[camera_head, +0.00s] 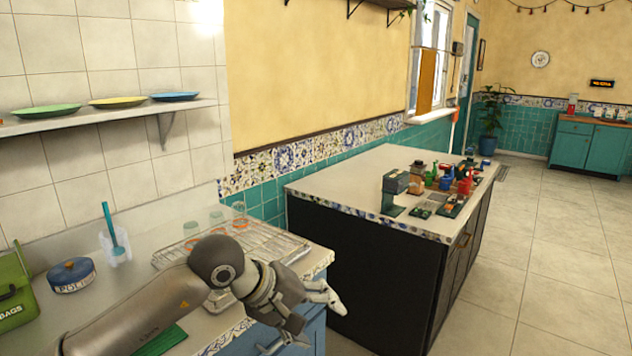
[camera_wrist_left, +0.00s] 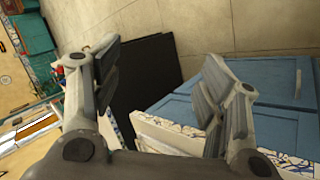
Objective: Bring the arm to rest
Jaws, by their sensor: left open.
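My left arm (camera_head: 150,305) reaches in from the lower left in the head view. Its gripper (camera_head: 318,318) hangs past the front edge of the near counter, above the blue cabinet. In the left wrist view the gripper (camera_wrist_left: 160,95) has its two fingers spread wide apart with nothing between them. Beyond the fingers the wrist view shows the floor, a dark cabinet side and the blue cabinet door (camera_wrist_left: 280,85). My right gripper is in neither view. No samovar or teapot can be made out for sure.
A wire rack (camera_head: 280,245) with glasses stands on the near counter behind my arm. A blue-lidded tin (camera_head: 71,275) and a green box (camera_head: 12,290) stand at left. The dark island (camera_head: 375,265) carries several small items. Tiled floor (camera_head: 545,270) at right is clear.

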